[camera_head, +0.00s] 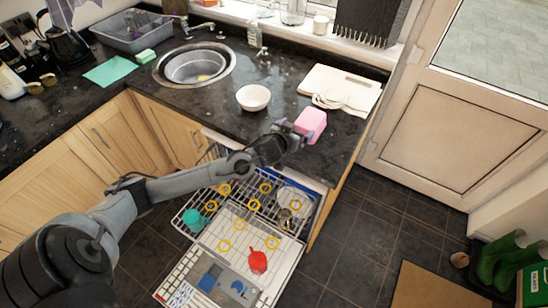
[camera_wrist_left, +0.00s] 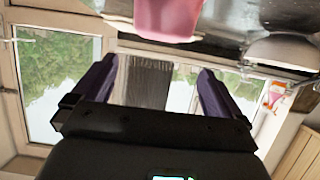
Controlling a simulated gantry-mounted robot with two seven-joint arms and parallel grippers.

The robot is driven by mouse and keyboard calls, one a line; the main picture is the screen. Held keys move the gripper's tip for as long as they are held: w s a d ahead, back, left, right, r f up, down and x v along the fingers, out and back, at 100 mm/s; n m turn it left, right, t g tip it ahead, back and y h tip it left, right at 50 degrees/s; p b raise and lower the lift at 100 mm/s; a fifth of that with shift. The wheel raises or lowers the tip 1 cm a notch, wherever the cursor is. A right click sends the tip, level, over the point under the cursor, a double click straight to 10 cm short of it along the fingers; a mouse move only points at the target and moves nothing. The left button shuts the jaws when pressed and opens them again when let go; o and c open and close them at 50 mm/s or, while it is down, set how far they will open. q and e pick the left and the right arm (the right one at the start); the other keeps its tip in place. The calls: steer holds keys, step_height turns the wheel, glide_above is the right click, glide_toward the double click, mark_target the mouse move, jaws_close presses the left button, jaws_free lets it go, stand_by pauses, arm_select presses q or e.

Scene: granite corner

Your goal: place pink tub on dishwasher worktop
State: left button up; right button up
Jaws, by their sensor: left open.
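The pink tub (camera_head: 312,123) is on the black worktop (camera_head: 275,131) above the open dishwasher, near the worktop's front right edge. It also shows at the top of the left wrist view (camera_wrist_left: 167,18), ahead of the fingers. My left gripper (camera_head: 290,128) is just left of the tub, and its two purple fingers (camera_wrist_left: 155,85) are apart with nothing between them. The tub looks clear of the fingers in the wrist view. The dishwasher (camera_head: 225,262) is open below my left arm, with its racks pulled out. My right gripper is not in view.
A white bowl (camera_head: 253,98) stands left of the tub, and a white board with a cloth (camera_head: 340,90) lies behind it. The sink (camera_head: 195,66) is further left. A red item (camera_head: 257,262) and a teal item (camera_head: 193,220) are in the dishwasher.

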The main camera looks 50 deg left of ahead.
arm_select(q)
steer(key=s+d+f+m+g+h, duration=0.1)
steer(key=s+d+f+g, duration=0.1)
steer(key=s+d+f, duration=0.4)
steer(key=s+d+f+m+g+h, duration=0.1)
steer(key=s+d+f+g, duration=0.15)
steer(key=s+d, duration=0.6)
steer(key=s+d+m+g+h, duration=0.1)
steer(key=s+d+g, duration=0.1)
steer(key=s, duration=0.7)
steer(key=s+d+m+g+h, duration=0.1)
steer(key=s+d+m+g, duration=0.1)
steer(key=s, duration=0.8)
steer(key=shift+s+d+g, duration=0.25)
steer(key=shift+d+g, duration=0.1)
steer(key=shift+d, duration=0.55)
steer(key=shift+f, duration=0.1)
